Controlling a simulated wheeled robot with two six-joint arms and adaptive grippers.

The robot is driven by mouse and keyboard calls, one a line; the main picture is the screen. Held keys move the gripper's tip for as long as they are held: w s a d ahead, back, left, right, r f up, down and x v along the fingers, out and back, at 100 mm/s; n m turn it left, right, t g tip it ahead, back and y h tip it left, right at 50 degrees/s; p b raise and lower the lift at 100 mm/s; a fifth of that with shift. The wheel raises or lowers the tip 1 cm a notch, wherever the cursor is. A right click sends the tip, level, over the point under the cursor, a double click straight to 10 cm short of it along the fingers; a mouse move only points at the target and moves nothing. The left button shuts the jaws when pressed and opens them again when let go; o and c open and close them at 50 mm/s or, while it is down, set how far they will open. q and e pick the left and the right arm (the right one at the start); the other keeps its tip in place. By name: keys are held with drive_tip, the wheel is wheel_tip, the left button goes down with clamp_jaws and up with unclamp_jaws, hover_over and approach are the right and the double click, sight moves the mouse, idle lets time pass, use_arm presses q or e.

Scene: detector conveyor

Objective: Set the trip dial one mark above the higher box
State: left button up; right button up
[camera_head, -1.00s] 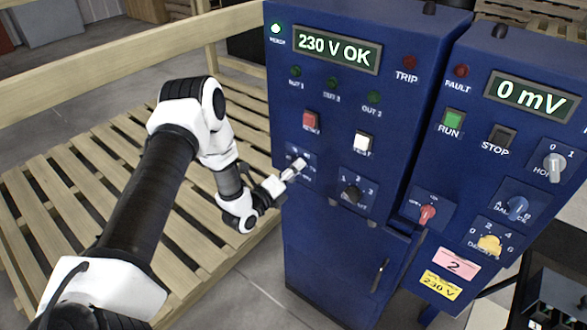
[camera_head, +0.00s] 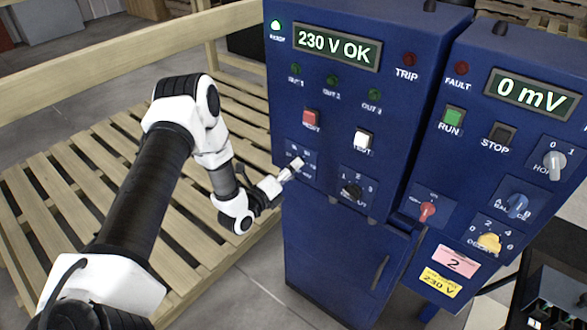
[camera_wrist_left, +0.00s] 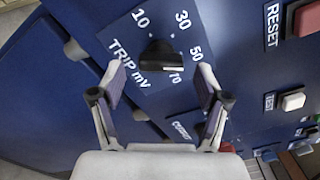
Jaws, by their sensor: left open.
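The trip dial (camera_wrist_left: 160,55) is a black knob on a blue plate lettered TRIP mV, with marks 10, 30, 50 and 70 around it. I cannot tell for sure which mark it points at. My left gripper (camera_wrist_left: 160,78) is open, its two pale fingers apart on either side just below the knob in the wrist view, not closed on it. In the head view the left gripper (camera_head: 291,170) reaches the lower left of the blue cabinet and hides most of the dial. My right gripper is not in view. I see no boxes to compare.
The left cabinet display (camera_head: 337,46) reads 230 V OK. The red RESET button (camera_head: 310,117) and white TEST button (camera_head: 362,140) sit above the dial, and another black knob (camera_head: 352,190) sits to its right. The right cabinet display (camera_head: 532,96) reads 0 mV. A wooden pallet (camera_head: 90,215) lies left.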

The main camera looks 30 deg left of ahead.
use_arm(q)
drive_tip(key=s, duration=1)
drive_tip(key=shift+s+a, duration=0.3)
drive_tip(key=shift+a, duration=0.15)
